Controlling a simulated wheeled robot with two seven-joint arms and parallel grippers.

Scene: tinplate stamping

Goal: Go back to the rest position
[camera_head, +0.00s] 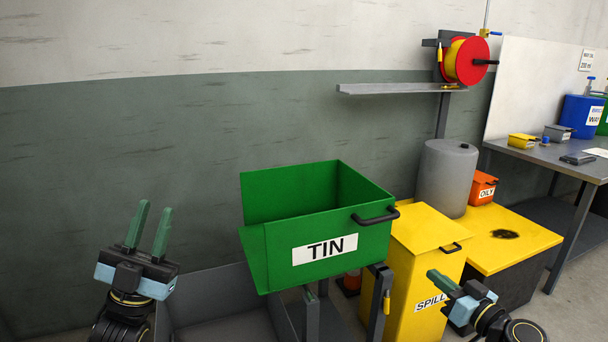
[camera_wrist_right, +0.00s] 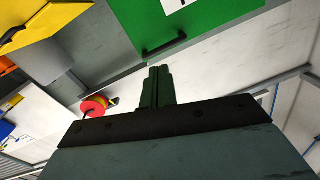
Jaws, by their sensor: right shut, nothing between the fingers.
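My left gripper (camera_head: 149,228) is at the lower left of the head view, fingers pointing up. Its two green fingers stand apart with nothing between them. My right gripper (camera_head: 440,281) is at the lower right of the head view, in front of the yellow spill bin (camera_head: 420,250). In the right wrist view its fingers (camera_wrist_right: 160,72) are together and hold nothing. Whether it touches the spill bin I cannot tell.
A green bin marked TIN (camera_head: 275,245) stands on a frame between my grippers. A yellow platform (camera_head: 530,238) carries a grey drum (camera_head: 447,175) and an orange OILY box (camera_head: 482,188). A workbench (camera_head: 540,152) stands at the right. A hose reel (camera_head: 465,60) is above.

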